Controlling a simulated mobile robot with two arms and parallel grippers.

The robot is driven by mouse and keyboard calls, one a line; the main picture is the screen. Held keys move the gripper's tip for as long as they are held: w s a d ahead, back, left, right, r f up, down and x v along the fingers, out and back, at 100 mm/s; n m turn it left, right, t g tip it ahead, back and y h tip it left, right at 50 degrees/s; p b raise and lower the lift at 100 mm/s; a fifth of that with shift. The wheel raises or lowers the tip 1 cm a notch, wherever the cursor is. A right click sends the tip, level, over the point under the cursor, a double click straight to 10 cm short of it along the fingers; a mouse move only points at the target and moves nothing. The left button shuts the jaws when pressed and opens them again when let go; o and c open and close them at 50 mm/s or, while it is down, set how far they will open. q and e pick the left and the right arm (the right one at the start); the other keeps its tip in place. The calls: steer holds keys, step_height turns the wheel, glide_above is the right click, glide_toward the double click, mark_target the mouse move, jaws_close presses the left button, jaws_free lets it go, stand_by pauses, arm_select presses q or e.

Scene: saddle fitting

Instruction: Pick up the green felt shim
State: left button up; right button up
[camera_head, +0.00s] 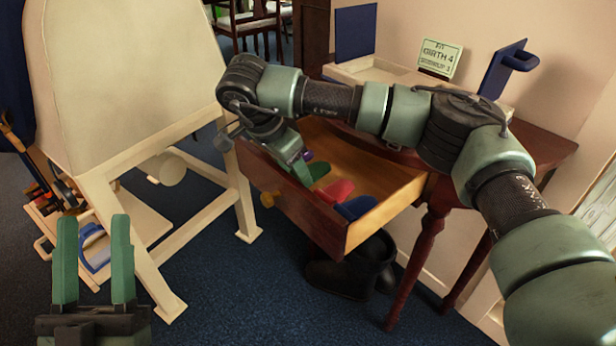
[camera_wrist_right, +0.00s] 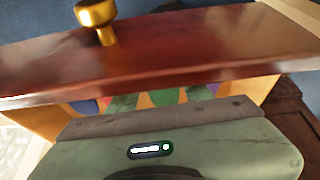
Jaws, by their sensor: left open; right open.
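A dark green felt shim (camera_head: 319,169) lies in the open drawer, toward its left end in the head view. My right gripper (camera_head: 302,172) reaches down into the drawer close beside the green shim; its fingertips are small and partly hidden, and I cannot tell whether they touch it. In the right wrist view, green (camera_wrist_right: 165,97) shows just past the drawer front, mostly covered by my gripper's housing. My left gripper (camera_head: 94,262) is open and empty at the lower left, away from the drawer.
The drawer (camera_head: 302,214) has a brass knob (camera_wrist_right: 97,14) and also holds a red piece (camera_head: 334,191), a blue piece (camera_head: 357,207) and a purple piece. Its front wall stands close to my right gripper. A cream stand (camera_head: 120,75) is left; dark boots (camera_head: 345,275) stand below.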

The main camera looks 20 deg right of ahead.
steer(key=shift+d+f, duration=0.15)
steer(key=shift+f, duration=0.15)
steer(key=c, duration=1)
steer(key=shift+o, duration=0.2)
steer(key=shift+r, duration=0.1)
